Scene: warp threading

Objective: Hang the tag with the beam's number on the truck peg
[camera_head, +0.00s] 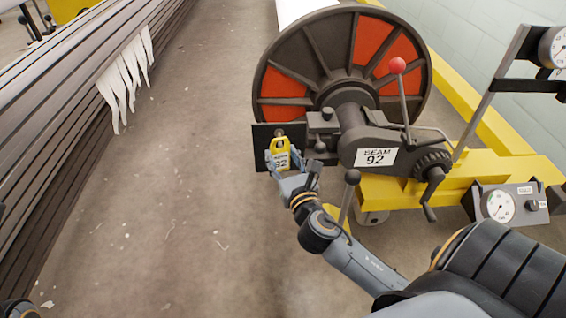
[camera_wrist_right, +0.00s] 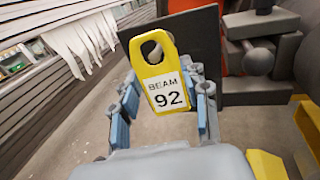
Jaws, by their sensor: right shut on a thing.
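The yellow tag (camera_head: 281,149) has a white label reading BEAM 92 and an oval hole at its top. My right gripper (camera_head: 283,168) is shut on the tag's lower part and holds it upright, hole end up. The tag also shows in the right wrist view (camera_wrist_right: 158,75), between the fingers (camera_wrist_right: 165,110).
A yellow frame (camera_head: 480,170) lies at right. Grey slats with white strips (camera_head: 126,75) stand at left; the floor between is open.

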